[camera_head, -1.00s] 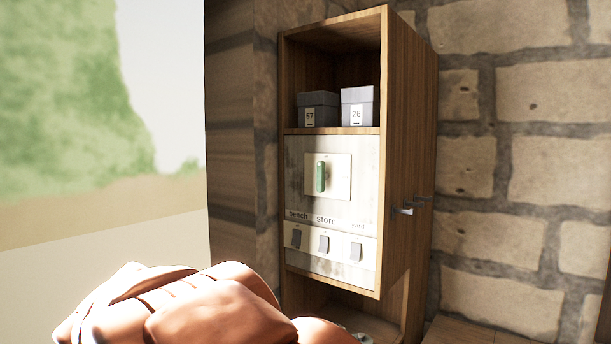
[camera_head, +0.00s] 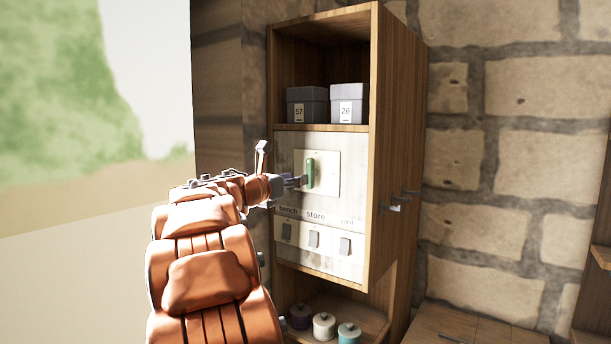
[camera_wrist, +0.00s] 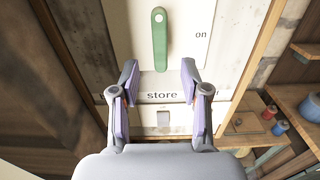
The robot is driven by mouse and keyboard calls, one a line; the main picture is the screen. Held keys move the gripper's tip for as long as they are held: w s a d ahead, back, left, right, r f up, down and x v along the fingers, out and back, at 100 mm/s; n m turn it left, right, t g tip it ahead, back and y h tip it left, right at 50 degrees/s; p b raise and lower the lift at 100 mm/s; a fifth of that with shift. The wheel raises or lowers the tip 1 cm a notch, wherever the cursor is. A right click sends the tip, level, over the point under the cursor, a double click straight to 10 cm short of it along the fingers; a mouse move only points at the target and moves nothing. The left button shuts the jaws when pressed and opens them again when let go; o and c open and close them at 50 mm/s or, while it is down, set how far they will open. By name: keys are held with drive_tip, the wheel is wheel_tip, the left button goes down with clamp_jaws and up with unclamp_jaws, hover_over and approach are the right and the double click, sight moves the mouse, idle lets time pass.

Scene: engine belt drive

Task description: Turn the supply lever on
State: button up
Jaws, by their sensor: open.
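The supply lever (camera_head: 310,173) is a green handle on a pale plate, on the panel in the middle of the wooden cabinet. In the wrist view the lever (camera_wrist: 159,40) stands upright, and the word "on" is printed to its right. My gripper (camera_wrist: 158,70) is open and empty, with its two fingers spread on either side of the lever's lower end. In the head view my gripper (camera_head: 296,181) is at the lever's left side. I cannot tell whether a finger touches the lever.
Three small switches (camera_head: 314,240) sit below the lever under labels such as "bench" and "store". Grey boxes (camera_head: 307,105) stand on the shelf above. Several lidded jars (camera_head: 324,326) stand below. Handles (camera_head: 393,207) stick out from the cabinet's right side.

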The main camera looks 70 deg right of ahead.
sight(312, 173)
drive_tip(key=p+x, duration=0.1)
drive_tip(key=x, duration=0.5)
drive_tip(key=shift+d, duration=0.1)
